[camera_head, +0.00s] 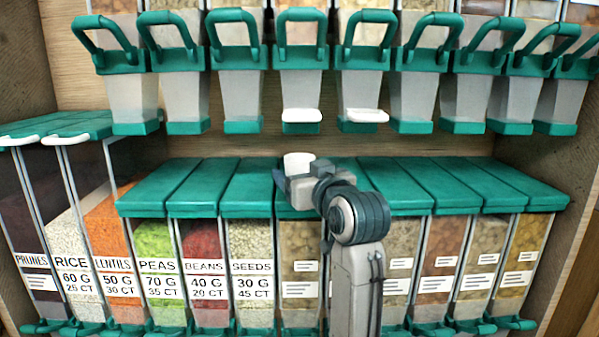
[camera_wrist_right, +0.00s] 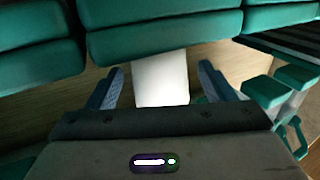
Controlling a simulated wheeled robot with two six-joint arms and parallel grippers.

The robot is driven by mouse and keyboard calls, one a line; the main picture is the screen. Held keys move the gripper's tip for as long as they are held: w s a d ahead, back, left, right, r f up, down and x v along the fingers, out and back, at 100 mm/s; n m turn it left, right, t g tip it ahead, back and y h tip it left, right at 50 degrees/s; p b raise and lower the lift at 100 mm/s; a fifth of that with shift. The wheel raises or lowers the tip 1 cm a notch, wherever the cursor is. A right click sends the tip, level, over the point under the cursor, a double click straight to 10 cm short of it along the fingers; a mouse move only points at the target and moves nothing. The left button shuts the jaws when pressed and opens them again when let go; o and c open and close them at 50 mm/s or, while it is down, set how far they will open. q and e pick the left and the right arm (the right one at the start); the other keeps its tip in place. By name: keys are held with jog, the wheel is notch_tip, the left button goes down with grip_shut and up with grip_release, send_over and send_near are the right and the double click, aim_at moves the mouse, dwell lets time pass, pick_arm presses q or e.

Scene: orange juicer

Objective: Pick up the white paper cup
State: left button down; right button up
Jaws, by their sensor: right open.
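The white paper cup (camera_head: 298,162) shows just beyond my right gripper (camera_head: 281,182), above the green lids of the lower bins. In the right wrist view the cup (camera_wrist_right: 162,78) is between the two spread fingers of my right gripper (camera_wrist_right: 161,85). A gap shows on each side of it, so the fingers appear apart from it. Part of the cup is hidden behind the gripper in the head view, and its near end by the gripper body in the wrist view. My left gripper is not in view.
Lower bins with green lids (camera_head: 190,187) stand in a row beneath my right gripper. Upper dispensers with green handles (camera_head: 241,80) hang above, and two have white pieces (camera_head: 301,115) at their bottoms. A wooden back panel (camera_head: 420,145) shows between the rows.

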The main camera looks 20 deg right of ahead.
jog(key=shift+c, duration=0.5)
jog(key=shift+s, duration=0.1)
jog(key=c, duration=1)
jog(key=shift+r, duration=0.1)
